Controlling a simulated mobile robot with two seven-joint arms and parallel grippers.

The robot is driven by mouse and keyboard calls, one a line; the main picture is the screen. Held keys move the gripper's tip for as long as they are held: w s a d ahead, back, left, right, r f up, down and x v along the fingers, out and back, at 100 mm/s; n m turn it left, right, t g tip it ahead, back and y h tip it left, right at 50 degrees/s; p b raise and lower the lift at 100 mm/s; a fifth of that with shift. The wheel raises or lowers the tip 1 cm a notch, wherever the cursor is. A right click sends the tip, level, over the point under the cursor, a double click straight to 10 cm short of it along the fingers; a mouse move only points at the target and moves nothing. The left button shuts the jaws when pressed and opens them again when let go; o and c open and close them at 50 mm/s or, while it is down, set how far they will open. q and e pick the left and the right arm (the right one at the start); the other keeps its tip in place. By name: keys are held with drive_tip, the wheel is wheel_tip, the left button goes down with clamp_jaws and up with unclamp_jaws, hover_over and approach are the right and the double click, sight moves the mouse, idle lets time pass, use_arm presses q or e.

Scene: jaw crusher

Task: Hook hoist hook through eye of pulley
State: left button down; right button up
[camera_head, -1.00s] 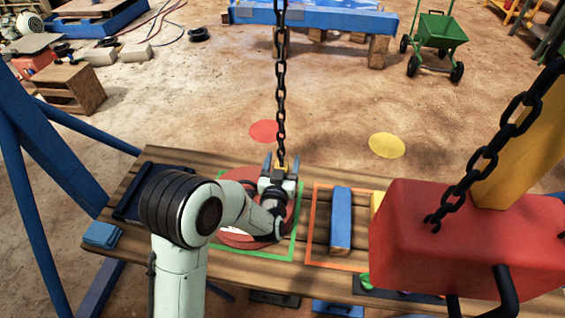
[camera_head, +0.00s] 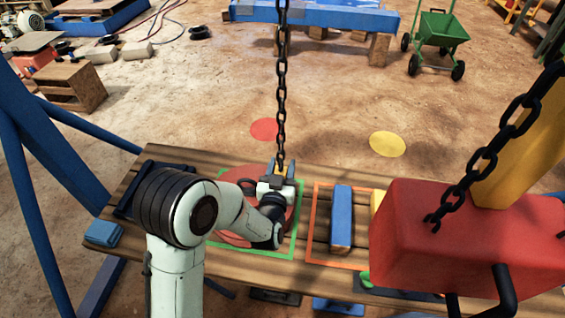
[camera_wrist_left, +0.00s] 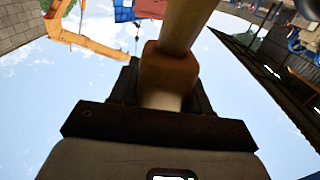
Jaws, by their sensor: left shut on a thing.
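My left gripper (camera_head: 281,168) is over the bench at the lower end of the hanging chain (camera_head: 281,100). It is shut on a yellow-orange piece, which I take to be the hoist hook; in the left wrist view the hook (camera_wrist_left: 168,72) sits between the dark fingers (camera_wrist_left: 160,95). The hook's tip is hidden. The red round pulley (camera_head: 228,238) lies in the green square on the bench, partly behind my arm. A dark ring, perhaps its eye, shows just left of the gripper; I cannot tell whether the hook touches it. My right gripper is not in view.
The wooden bench (camera_head: 130,215) has an orange square with a blue bar (camera_head: 341,220) right of the pulley. A large red block (camera_head: 460,240) on a thick chain fills the right foreground. Red and yellow floor discs lie beyond the bench, on open ground.

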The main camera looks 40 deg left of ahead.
use_arm(q)
drive_tip(key=r+p+v, duration=0.1)
drive_tip(key=p+v, duration=0.7)
drive_tip(key=shift+r, duration=0.3)
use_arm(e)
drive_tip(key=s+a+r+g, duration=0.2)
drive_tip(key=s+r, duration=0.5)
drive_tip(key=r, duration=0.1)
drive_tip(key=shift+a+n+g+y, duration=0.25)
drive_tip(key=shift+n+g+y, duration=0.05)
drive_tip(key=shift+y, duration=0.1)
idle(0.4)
use_arm(q)
drive_tip(key=shift+s+a, duration=0.1)
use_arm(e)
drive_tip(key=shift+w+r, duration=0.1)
